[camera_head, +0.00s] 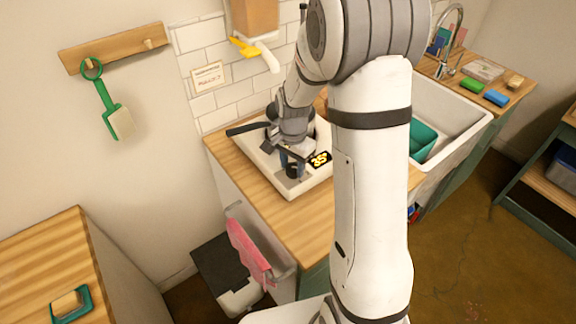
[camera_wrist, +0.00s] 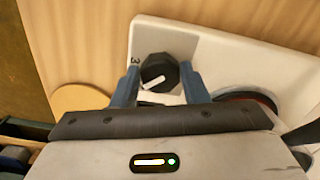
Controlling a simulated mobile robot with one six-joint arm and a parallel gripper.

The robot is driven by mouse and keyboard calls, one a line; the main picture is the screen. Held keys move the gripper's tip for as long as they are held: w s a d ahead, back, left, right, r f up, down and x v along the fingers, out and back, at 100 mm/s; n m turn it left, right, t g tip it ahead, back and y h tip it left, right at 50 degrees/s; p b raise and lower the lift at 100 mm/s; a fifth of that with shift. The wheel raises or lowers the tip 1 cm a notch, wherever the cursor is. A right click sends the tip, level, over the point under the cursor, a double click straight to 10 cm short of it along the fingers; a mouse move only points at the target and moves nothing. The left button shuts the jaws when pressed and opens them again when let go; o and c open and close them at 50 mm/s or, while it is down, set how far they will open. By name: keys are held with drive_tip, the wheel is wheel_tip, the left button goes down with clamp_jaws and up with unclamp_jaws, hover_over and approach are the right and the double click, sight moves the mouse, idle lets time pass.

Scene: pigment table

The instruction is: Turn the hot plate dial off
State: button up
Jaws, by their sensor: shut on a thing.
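The hot plate (camera_head: 259,159) is a white unit on the wooden counter, with a dark pan or burner and black handle partly hidden behind my arm. Its black dial (camera_wrist: 159,73) has a white pointer line, pointing toward the lower left in the wrist view, and a "3" mark shows beside it.
A white sink (camera_head: 445,115) with a green tub (camera_head: 422,140) lies to the right. A pink cloth (camera_head: 250,254) hangs at the counter's front, by a dark-lidded bin (camera_head: 224,268). The counter's near part is bare.

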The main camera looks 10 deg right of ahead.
sight(294, 168)
drive_tip(key=shift+d, duration=0.15)
idle(0.5)
drive_tip(key=o, duration=0.9)
drive_tip(key=shift+d, duration=0.15)
drive_tip(key=shift+o, duration=0.3)
drive_tip(key=shift+r+b, duration=0.7)
drive_tip(key=shift+r, duration=3.15)
